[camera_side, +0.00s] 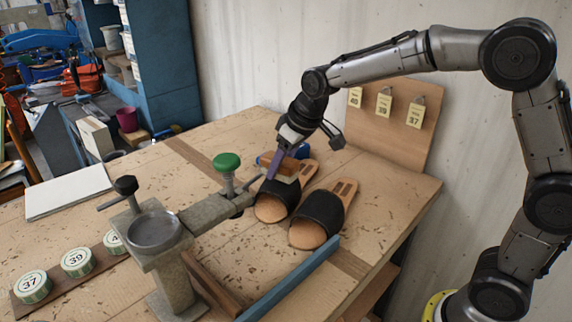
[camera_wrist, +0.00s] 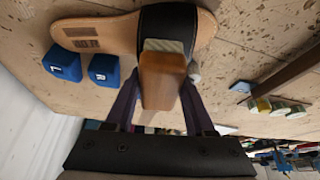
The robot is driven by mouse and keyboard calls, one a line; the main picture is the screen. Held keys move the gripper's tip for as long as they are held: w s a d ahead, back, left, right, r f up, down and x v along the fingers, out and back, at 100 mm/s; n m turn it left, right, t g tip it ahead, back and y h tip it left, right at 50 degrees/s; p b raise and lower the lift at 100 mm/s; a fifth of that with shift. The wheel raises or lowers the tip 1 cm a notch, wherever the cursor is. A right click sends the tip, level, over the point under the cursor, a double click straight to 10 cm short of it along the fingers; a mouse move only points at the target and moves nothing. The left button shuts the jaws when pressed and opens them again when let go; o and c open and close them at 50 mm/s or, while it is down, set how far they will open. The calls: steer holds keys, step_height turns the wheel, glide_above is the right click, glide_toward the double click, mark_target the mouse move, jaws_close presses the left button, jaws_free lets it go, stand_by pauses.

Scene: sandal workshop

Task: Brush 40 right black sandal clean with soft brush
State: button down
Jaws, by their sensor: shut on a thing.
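My gripper (camera_side: 284,160) is shut on a soft brush (camera_side: 287,168) with a brown wooden body, above the left one of two black sandals. In the wrist view my gripper's fingers (camera_wrist: 158,98) clasp both sides of the brush (camera_wrist: 162,75), and its pale bristles lie over the black strap. I cannot tell whether they press on it. This sandal (camera_side: 273,198) has a tan sole and a dark heel label; it also shows in the wrist view (camera_wrist: 115,35). The other black sandal (camera_side: 322,215) lies to its right. I cannot read which size or side either is.
Blue blocks marked L (camera_wrist: 62,62) and R (camera_wrist: 103,70) stand beside the sandal. A metal stand with a green knob (camera_side: 227,162) is close on the left. A blue bar (camera_side: 290,280) lies in front. A board with size tags (camera_side: 384,105) stands behind.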

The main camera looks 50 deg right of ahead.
steer(key=shift+w+a, duration=0.1)
steer(key=shift+w, duration=0.1)
steer(key=shift+r, duration=4.05)
steer(key=shift+m+h, duration=0.3)
steer(key=shift+m, duration=0.4)
steer(key=d+f, duration=0.2)
steer(key=d, duration=0.1)
steer(key=d+f, duration=0.2)
steer(key=f, duration=0.1)
steer(key=d+f, duration=0.2)
steer(key=d, duration=0.1)
steer(key=shift+w+d+f, duration=0.2)
steer(key=shift+w+d, duration=0.1)
steer(key=shift+f, duration=2.8)
